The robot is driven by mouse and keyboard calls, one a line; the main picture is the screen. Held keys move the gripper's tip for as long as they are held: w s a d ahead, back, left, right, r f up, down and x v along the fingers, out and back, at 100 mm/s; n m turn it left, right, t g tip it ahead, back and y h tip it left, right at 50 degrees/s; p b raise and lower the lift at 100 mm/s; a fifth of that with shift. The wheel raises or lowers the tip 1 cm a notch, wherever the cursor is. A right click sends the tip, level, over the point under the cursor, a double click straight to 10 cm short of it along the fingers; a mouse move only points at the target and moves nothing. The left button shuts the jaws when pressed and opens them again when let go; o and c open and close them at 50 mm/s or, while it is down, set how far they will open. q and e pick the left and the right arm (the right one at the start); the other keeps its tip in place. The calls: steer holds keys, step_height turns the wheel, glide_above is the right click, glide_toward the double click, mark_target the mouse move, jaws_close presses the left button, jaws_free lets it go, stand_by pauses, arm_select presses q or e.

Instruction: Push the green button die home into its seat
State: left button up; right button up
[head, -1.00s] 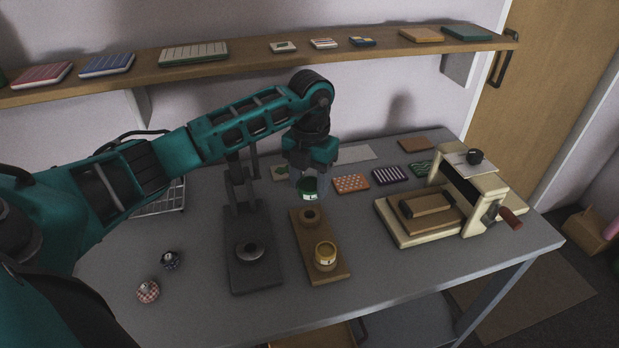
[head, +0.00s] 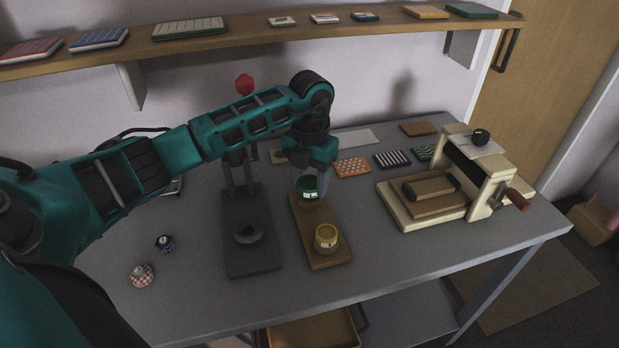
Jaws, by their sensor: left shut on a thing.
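The green button die (head: 308,188) is a short dark green cylinder with a pale label. My left gripper (head: 309,176) is shut on it from above, pointing down. The die is at the back end of the wooden die block (head: 318,220) and covers the back seat there. I cannot tell how deep it sits or whether it touches the seat. My right gripper is not in view.
A dark button press (head: 252,262) with a red knob (head: 244,84) stands left of the block. A cream roller machine (head: 440,195) is to the right. Patterned tiles (head: 352,168) lie behind. Two small patterned buttons (head: 142,275) (head: 165,243) lie at left. Table front is clear.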

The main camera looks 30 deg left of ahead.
arm_select(q)
steer(key=shift+f+b, duration=0.6)
steer(key=shift+f, duration=0.45)
stand_by(0.5)
steer(key=o, duration=1.5)
steer(key=shift+r, duration=0.15)
step_height(320, 180, up, 13)
steer(key=shift+w+f+p, duration=0.1)
steer(key=shift+p, duration=0.2)
steer(key=shift+f, duration=0.1)
